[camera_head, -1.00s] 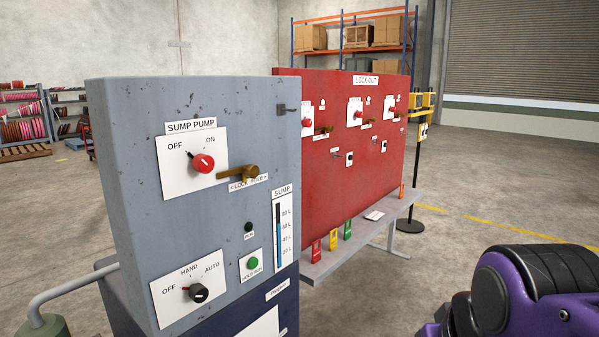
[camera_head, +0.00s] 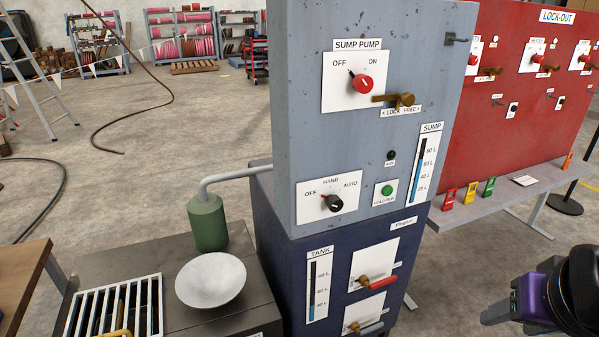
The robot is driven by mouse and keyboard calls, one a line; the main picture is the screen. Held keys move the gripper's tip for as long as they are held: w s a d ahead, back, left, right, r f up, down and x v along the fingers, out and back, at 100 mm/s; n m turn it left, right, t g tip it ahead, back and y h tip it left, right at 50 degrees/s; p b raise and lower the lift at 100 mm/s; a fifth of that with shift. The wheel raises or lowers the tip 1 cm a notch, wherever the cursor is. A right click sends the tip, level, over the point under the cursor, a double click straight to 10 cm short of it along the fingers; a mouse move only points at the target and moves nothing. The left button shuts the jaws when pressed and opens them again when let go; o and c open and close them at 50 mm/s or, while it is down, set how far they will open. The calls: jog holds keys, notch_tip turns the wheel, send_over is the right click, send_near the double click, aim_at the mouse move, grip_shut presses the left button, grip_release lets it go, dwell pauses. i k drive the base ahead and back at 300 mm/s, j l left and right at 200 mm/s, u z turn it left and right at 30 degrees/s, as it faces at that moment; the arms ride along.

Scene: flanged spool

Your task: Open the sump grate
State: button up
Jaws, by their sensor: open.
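The sump grate (camera_head: 157,310) is a white barred panel lying flat in the dark top of a low unit at the lower left. Its near part is cut off by the bottom edge of the view. A yellow handle-like piece (camera_head: 115,333) shows at its near edge, also partly cut off. Dark gaps show between the bars. My gripper (camera_head: 492,315) appears as a grey end on my purple and black arm at the lower right, far from the grate. It is open and holds nothing that I can see; its fingers are small and partly hidden.
Beside the grate are a white bowl (camera_head: 210,280) and a green cylinder (camera_head: 207,224) with a grey pipe. The grey sump pump panel (camera_head: 300,130) stands on a dark blue tank cabinet (camera_head: 290,245) between grate and gripper. A wooden table (camera_head: 22,275) edges the left.

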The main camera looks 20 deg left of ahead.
aim_at(125, 332)
jog(key=u, duration=2.4)
jog(key=i+j+z, duration=0.2)
jog(key=i+j, duration=0.3)
